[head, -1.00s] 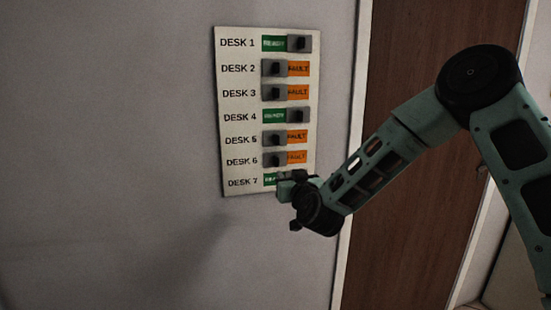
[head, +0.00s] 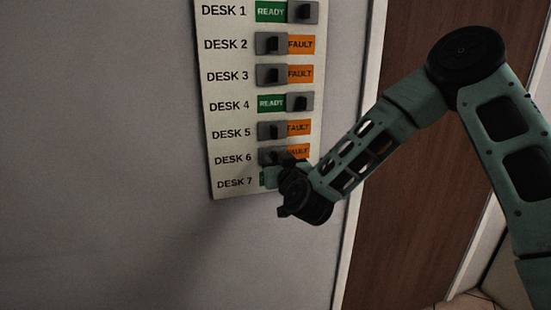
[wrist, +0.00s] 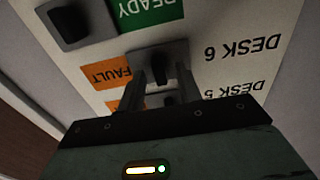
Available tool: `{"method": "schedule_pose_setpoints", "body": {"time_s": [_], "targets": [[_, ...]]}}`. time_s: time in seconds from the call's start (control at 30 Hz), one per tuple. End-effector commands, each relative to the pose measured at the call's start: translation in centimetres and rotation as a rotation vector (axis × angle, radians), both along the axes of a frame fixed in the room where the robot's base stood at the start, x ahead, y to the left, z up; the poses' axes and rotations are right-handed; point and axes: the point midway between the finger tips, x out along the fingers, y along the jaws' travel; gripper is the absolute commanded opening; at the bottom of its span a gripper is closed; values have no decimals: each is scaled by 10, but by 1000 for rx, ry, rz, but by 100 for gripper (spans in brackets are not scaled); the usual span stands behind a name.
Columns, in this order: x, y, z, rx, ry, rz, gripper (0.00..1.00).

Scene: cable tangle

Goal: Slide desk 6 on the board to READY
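The white board (head: 228,120) hangs on the grey wall, with rows DESK 1 to DESK 7. The desk 6 slider (head: 267,156) is at the left of its row, with the orange FAULT label (head: 299,153) showing to its right. My gripper (head: 283,166) is at the board by rows 6 and 7, partly hiding them. In the wrist view, upside down, the desk 6 slider (wrist: 158,52) is just ahead of the gripper (wrist: 160,88). The fingers are apart, one on each side of its dark knob. I cannot tell if they touch it.
Desk 7 shows green READY (wrist: 150,9), with its slider (wrist: 75,22) beside it. The desk 5 slider (head: 271,131) is close above and shows FAULT. Desks 1 and 4 show READY; 2 and 3 show FAULT. A brown door (head: 405,200) is to the right.

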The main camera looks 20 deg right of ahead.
Motion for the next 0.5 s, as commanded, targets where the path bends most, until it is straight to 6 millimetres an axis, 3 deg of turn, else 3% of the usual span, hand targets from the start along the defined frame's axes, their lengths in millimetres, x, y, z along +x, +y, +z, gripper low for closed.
{"method": "schedule_pose_setpoints", "body": {"time_s": [0.17, 0.3, 0.5], "targets": [[0, 0, 0, 0, 0, 0, 35], [0, 0, 0, 0, 0, 0, 0], [0, -4, 0, -1, -2, 0, 0]]}}
